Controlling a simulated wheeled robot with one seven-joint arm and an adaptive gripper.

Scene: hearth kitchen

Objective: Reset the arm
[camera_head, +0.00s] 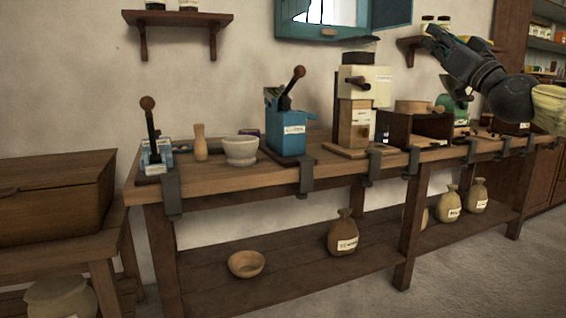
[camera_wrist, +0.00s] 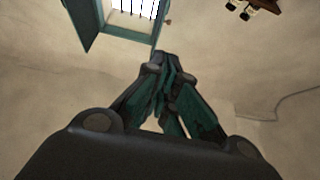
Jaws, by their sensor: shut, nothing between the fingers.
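My gripper (camera_wrist: 165,62) is in the middle of the wrist view, its fingertips together with nothing between them. In the head view my arm enters from the right edge, and my gripper (camera_head: 432,38) is raised at the upper right, above the workbench (camera_head: 232,187). It points up and to the left, clear of the bench top.
The bench holds a blue lever box (camera_head: 286,128), a cream and wood machine (camera_head: 362,100), a stone mortar (camera_head: 240,150) and a wooden pestle (camera_head: 200,142). A wall shelf (camera_head: 398,44) is close behind my gripper in the picture. Floor (camera_head: 455,270) in front is clear.

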